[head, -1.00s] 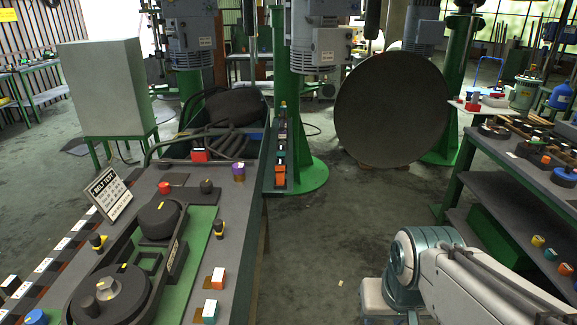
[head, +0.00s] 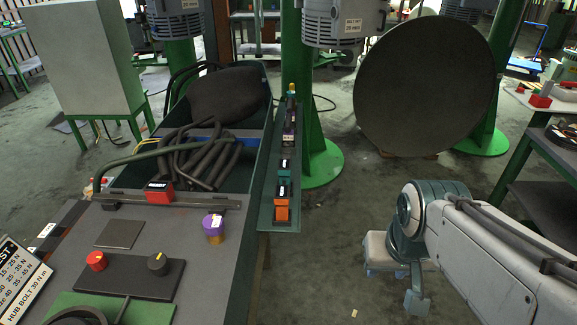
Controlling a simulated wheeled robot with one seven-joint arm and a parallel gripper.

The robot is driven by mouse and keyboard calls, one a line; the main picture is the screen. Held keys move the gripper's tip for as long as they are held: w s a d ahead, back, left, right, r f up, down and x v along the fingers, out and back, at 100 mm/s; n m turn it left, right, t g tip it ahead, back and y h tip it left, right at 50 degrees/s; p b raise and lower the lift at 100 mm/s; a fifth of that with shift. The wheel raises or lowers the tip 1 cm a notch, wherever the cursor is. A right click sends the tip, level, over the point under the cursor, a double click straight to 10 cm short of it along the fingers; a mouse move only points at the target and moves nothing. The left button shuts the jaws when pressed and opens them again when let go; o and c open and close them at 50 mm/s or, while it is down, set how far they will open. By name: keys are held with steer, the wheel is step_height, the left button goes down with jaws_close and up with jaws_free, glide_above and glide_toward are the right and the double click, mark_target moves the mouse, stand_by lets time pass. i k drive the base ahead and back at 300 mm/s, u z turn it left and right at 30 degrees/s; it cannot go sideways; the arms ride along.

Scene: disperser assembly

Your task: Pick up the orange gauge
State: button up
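An orange block-shaped gauge (head: 282,209) with a dark, labelled top stands at the near end of a narrow green side tray (head: 265,190). The tray runs along the right side of the workbench. A teal block (head: 284,170) stands just behind it in the same tray. My arm comes in from the right edge and bends at a joint over the floor, well to the right of the gauge.
The bench (head: 190,268) holds a purple-topped piece (head: 213,224), a red block (head: 159,192) and a plate with red and black knobs. Behind are a bin of dark hoses (head: 205,160), a green column (head: 297,90) and a large disc (head: 425,90). Floor between tray and arm is clear.

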mark_target(281, 192)
steer(key=i, duration=1.2)
steer(key=u, duration=0.7)
